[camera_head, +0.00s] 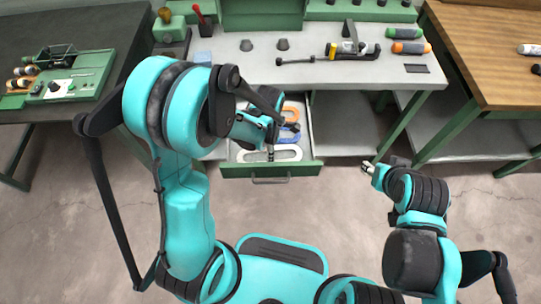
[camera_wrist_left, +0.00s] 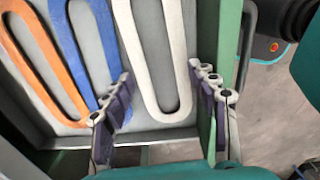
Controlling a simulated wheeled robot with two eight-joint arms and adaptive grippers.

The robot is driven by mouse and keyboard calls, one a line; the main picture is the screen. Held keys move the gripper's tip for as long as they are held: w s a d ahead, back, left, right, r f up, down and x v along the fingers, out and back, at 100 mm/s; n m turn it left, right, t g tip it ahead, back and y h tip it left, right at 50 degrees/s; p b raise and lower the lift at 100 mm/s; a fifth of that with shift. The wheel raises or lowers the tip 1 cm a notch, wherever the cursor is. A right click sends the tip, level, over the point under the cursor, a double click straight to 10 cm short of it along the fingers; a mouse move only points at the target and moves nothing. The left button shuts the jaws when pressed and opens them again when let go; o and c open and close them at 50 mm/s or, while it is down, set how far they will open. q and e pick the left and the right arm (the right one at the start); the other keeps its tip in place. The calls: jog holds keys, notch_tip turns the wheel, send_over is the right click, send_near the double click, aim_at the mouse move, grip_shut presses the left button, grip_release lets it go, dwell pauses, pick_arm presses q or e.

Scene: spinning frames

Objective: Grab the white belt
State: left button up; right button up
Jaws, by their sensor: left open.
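The white belt (camera_head: 293,155) is a long closed loop lying in the open drawer (camera_head: 297,170), nearest its front. It also shows in the left wrist view (camera_wrist_left: 177,45). My left gripper (camera_head: 270,150) is over the drawer and partly hides the belt in the head view. In the left wrist view my left gripper (camera_wrist_left: 163,98) is open, with its fingers on either side of the white belt's near end and nothing between them gripped. My right gripper (camera_head: 369,168) is to the right of the drawer, away from the belt; its jaws are too small to read.
A blue belt (camera_wrist_left: 105,35) lies beside the white one, and an orange belt (camera_wrist_left: 48,60) beyond it. The drawer's green front wall (camera_wrist_left: 228,55) is close to the right fingers. The workbench top (camera_head: 320,75) with tools is above the drawer.

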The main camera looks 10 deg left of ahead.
pick_arm(q)
notch_tip(320, 180, down, 4)
jog(key=shift+r+b, duration=0.2)
jog(key=shift+b, duration=0.5)
jog(key=shift+r, duration=0.1)
jog(key=c, duration=0.6)
jog(key=shift+c, duration=0.2)
